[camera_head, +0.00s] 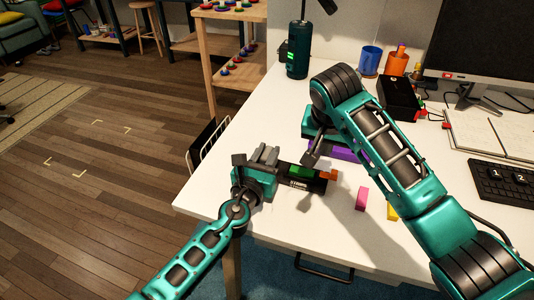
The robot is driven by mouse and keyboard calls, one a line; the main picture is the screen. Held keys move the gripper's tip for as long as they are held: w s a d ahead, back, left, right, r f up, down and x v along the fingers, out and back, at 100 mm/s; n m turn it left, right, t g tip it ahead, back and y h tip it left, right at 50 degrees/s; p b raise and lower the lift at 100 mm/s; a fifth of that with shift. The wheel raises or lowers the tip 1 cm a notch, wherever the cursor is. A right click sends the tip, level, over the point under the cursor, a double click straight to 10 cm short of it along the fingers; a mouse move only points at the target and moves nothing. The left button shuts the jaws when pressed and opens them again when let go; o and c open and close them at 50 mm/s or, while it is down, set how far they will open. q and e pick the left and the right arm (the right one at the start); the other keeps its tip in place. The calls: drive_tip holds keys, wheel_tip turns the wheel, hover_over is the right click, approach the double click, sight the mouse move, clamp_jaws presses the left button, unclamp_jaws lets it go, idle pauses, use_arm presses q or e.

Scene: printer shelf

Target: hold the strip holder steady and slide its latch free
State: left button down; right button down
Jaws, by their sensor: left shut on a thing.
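The strip holder (300,184) is a dark, narrow body near the left front of the white table, with a green piece (303,171) and an orange piece (328,175) along it. My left gripper (272,170) is shut on its left end, and its fingers hide that end. My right gripper (311,156) reaches down just behind and above the holder, close to the green piece. Its fingers are small and seen edge-on, so I cannot tell whether they are open or touching anything. I cannot clearly pick out which piece is the latch.
A purple block (344,154) lies behind the holder. A pink block (362,199) and a yellow block (392,212) lie to its right, the yellow one partly hidden by my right arm. A black box (398,98), keyboard (502,182) and notebook (482,132) are further right.

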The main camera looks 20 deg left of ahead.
use_arm(q)
drive_tip(key=shift+f, duration=0.15)
use_arm(e)
drive_tip(key=shift+r, duration=0.35)
use_arm(q)
drive_tip(key=c, duration=0.8)
unclamp_jaws()
drive_tip(key=s, duration=1.2)
drive_tip(key=shift+a, duration=0.3)
